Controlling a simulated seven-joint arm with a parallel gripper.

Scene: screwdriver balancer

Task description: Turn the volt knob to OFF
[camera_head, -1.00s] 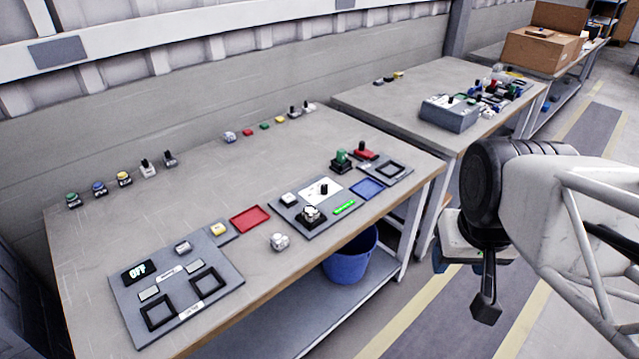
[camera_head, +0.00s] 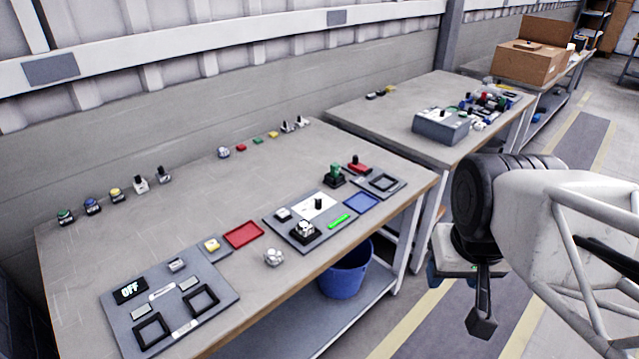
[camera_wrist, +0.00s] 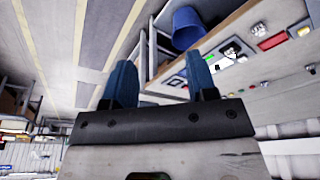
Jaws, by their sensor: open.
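The middle grey panel (camera_head: 281,226) on the near workbench carries a white plate with an upright black knob (camera_head: 318,203). I cannot read its label, so I cannot tell for sure that it is the volt knob. My gripper (camera_head: 481,315) hangs off the bench's right side, well apart from both panels. In the wrist view, my gripper's blue fingers (camera_wrist: 161,80) stand apart with nothing between them.
A red tray (camera_head: 244,235), a blue tray (camera_head: 361,203) and a loose grey-white part (camera_head: 274,257) lie near the panels. Small buttons and switches line the back edge. A blue bucket (camera_head: 346,277) stands below. A second bench (camera_head: 380,108) holds a grey box (camera_head: 440,125).

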